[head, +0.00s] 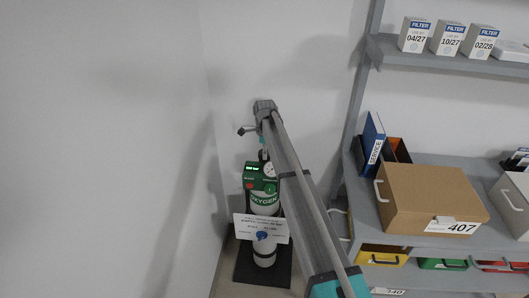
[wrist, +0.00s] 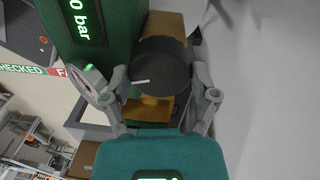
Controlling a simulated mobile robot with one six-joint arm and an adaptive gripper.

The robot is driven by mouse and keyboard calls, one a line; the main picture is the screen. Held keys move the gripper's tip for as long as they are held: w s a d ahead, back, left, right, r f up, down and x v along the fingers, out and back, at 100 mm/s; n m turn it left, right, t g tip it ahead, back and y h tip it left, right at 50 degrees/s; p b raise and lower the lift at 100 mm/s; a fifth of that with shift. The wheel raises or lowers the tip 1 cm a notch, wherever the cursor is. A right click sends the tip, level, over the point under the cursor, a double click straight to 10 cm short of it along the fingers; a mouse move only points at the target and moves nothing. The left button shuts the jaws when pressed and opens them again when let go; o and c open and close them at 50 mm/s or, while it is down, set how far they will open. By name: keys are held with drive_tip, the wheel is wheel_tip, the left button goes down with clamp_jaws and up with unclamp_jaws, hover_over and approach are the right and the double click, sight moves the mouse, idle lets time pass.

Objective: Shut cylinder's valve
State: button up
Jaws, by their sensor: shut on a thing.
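The oxygen cylinder (head: 264,199) stands upright in the corner, with a green head (head: 254,175) and a pale gauge (head: 269,170). Its valve knob (wrist: 160,65) is dark and round with a short white mark, seen close in the wrist view. My gripper (wrist: 163,90) is shut on this knob, one finger at either side. The green housing (wrist: 95,35) beside it has a lit display ending in "0 bar". In the head view my arm comes down on the cylinder's top and hides most of the grip.
A white printed sheet (head: 260,228) hangs at the cylinder's front. A grey shelf rack (head: 440,165) on the right holds a cardboard box (head: 425,198) marked 407, a blue binder (head: 373,138) and filter boxes (head: 447,39). Walls stand close behind and left of the cylinder.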

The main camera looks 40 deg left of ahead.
drive_tip(key=shift+n, duration=0.5)
drive_tip(key=n, duration=0.3)
drive_tip(key=shift+n, duration=0.3)
drive_tip(key=n, duration=0.4)
drive_tip(key=shift+n+t, duration=0.3)
drive_tip(key=n, duration=0.4)
drive_tip(key=shift+s+n, duration=0.1)
drive_tip(key=shift+n, duration=0.2)
drive_tip(key=n, duration=0.4)
drive_tip(key=shift+t, duration=0.3)
drive_tip(key=n, duration=0.7)
drive_tip(key=shift+n, duration=0.4)
drive_tip(key=n+y, duration=0.1)
drive_tip(key=n, duration=0.5)
drive_tip(key=shift+s+d+n, duration=0.1)
drive_tip(key=shift+n, duration=0.2)
